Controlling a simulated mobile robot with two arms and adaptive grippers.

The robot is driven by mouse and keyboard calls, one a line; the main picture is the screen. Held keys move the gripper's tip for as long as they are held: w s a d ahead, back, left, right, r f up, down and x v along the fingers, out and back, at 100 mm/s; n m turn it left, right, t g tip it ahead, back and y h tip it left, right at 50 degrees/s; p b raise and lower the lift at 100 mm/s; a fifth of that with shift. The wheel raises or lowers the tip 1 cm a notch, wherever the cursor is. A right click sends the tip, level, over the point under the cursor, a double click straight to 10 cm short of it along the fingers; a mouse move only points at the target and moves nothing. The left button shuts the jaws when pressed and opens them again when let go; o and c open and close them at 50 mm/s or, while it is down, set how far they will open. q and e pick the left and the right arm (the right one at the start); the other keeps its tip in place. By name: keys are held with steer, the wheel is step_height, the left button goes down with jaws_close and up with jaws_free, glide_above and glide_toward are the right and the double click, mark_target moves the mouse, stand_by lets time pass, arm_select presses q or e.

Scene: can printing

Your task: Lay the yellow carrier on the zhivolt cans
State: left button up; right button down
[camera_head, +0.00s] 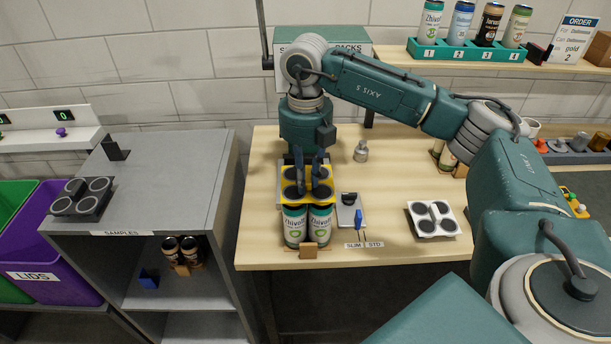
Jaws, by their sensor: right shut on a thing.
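The yellow carrier (305,207) is a plate with several dark round openings. It is level over the tops of the zhivolt cans (294,228), white and green, which stand upright in a block near the table's front edge. Two front cans show; those behind are hidden by the carrier and gripper. My right gripper (308,172) points down from above with its dark fingers shut on the middle of the carrier. I cannot tell whether the carrier fully rests on the can tops. My left gripper is not in view.
A plate with a blue lever (358,220), labelled SLIM and STD, is just right of the cans. A small metal piece (361,151) stands behind. The grey samples shelf (150,180) is left, across a gap.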

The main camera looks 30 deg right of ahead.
steer(key=shift+f+b, duration=0.45)
steer(key=shift+f, duration=0.2)
steer(key=c, duration=1.5)
jaws_free()
steer(key=shift+r, duration=0.1)
step_height(320, 180, up, 12)
steer(key=shift+f, duration=0.1)
